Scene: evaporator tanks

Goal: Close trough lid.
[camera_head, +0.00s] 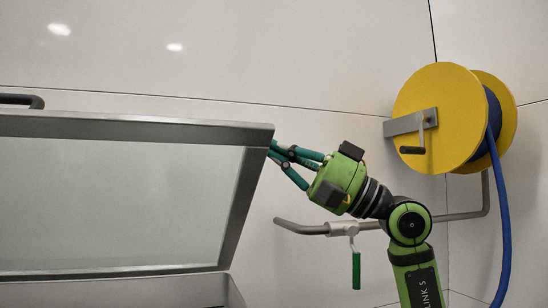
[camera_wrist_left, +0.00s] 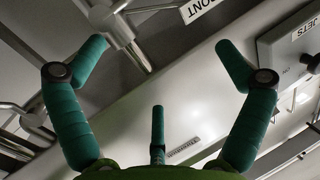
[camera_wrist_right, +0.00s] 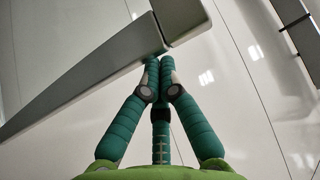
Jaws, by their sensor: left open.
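The trough lid (camera_head: 250,190), a steel frame around a pale panel, stands raised and tilted at the left of the head view. Part of the trough (camera_head: 130,293) shows below it, cut off by the picture edge. My right gripper (camera_head: 272,150) is at the lid's upper right corner, its fingertips partly hidden by the frame. In the right wrist view its fingers (camera_wrist_right: 160,65) are drawn together at the lid's corner (camera_wrist_right: 150,38); I cannot tell if they touch it. My left gripper (camera_wrist_left: 163,58) is open and empty, seen only in the left wrist view.
A dark handle (camera_head: 22,101) sits on the lid's top edge. A yellow hose reel (camera_head: 440,115) with blue hose (camera_head: 503,220) and a grey pipe (camera_head: 455,216) with a green-handled valve (camera_head: 356,270) are at the right. Metal pipes and a labelled box (camera_wrist_left: 290,45) surround my left gripper.

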